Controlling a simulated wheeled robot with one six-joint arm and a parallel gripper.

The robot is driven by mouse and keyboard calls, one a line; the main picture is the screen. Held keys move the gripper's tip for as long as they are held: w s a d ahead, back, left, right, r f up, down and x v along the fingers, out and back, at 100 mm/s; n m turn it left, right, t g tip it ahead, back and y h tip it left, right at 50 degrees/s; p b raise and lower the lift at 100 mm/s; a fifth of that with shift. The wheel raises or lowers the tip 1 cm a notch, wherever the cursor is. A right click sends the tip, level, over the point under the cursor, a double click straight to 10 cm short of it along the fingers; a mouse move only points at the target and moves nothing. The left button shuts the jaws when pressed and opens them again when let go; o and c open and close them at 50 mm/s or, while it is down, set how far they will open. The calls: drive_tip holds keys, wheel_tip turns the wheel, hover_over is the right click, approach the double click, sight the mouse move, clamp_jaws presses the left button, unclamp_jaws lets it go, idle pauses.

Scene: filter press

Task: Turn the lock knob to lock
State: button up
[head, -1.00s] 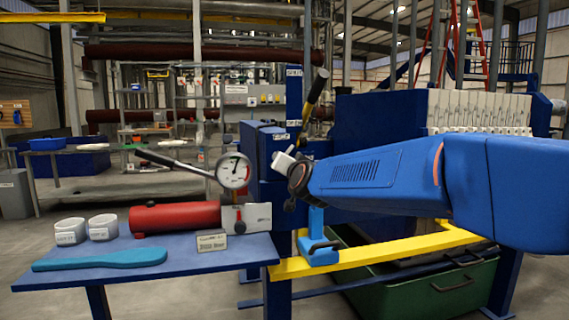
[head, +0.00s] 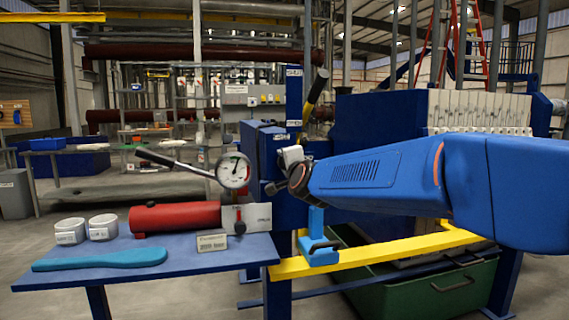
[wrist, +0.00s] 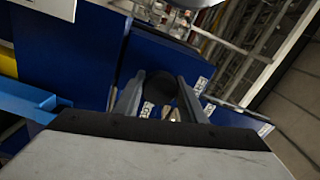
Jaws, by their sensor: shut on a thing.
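The lock knob (wrist: 160,86) is a dark, rounded piece in the wrist view, in front of the blue press body. My gripper (wrist: 160,103) has one grey finger on each side of the knob and is shut on it. In the head view my gripper (head: 285,184) is at the blue press frame, just right of the pressure gauge. The knob is hidden there behind my wrist, and I cannot read its lock mark.
A pump with a red cylinder (head: 175,217), a pressure gauge (head: 233,171) and a long handle stands on the blue table (head: 180,268). A black-and-yellow lever (head: 314,100) rises close above my wrist. A yellow rail (head: 310,267) runs below the arm.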

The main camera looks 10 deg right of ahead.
drive_tip(key=shift+f+m, duration=0.1)
drive_tip(key=shift+m, duration=0.4)
drive_tip(key=o, duration=1.1)
drive_tip(key=shift+c, duration=0.2)
drive_tip(key=shift+s, duration=0.15)
drive_tip(key=s, duration=1.7)
drive_tip(key=shift+s, duration=0.1)
